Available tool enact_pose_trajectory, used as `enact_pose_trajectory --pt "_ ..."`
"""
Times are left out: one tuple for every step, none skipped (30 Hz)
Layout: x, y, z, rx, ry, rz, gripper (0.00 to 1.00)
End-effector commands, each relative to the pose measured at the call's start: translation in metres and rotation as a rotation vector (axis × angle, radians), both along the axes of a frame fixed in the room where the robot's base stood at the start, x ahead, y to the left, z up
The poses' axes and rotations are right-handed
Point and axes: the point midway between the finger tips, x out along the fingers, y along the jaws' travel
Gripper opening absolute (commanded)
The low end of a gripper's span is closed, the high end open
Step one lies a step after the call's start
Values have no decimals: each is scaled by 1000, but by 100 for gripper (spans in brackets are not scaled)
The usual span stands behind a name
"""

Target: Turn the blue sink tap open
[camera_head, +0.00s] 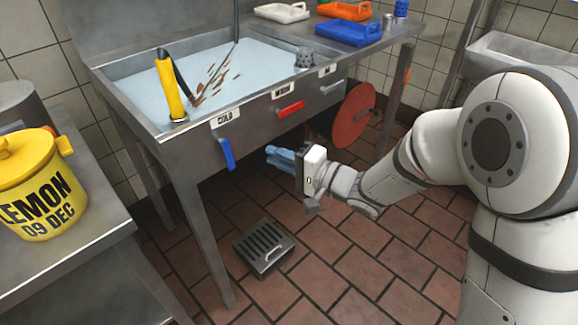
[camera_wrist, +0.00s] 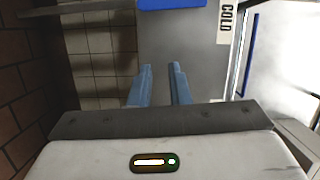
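The blue sink tap handle (camera_head: 226,152) is a lever hanging down from the sink's front panel, under a COLD label (camera_head: 225,118). In the wrist view a blue piece that looks like this lever (camera_wrist: 172,3) is cut off by the top edge, with the COLD label (camera_wrist: 227,18) to its right. My gripper (camera_head: 272,155) has blue fingers and is right of the lever in the head view, apart from it. In the wrist view a gap with nothing in it shows between the fingertips (camera_wrist: 161,67).
A red handle (camera_head: 291,109) and a grey-blue handle (camera_head: 331,87) are along the sink front to the right. A metal leg (camera_head: 205,235) stands at the sink's left. A floor drain grate (camera_head: 263,247) lies below.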

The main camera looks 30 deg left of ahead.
Motion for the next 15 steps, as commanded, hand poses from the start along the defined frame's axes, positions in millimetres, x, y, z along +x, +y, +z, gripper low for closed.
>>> enact_pose_trajectory --pt "-1 13 -4 2 -2 5 12" --pt "0 19 -4 1 -1 3 10" --pt "0 28 -4 2 -1 4 7" --pt "0 34 -4 1 -1 4 4" --pt "1 40 -4 1 -2 3 2" --pt "1 47 -4 2 -1 3 0" --pt "-4 49 -4 2 -1 3 0" --pt "-10 49 -5 1 0 3 0" --pt "-16 50 -5 2 -1 2 0" --pt "-20 51 -5 2 -1 2 0" --pt "-24 52 -5 1 0 2 0" --pt "-27 53 -5 1 0 1 0" --pt "-30 54 -5 1 0 0 0" --pt "-31 54 -4 1 0 -1 0" --pt "-34 55 -4 1 0 -1 0"
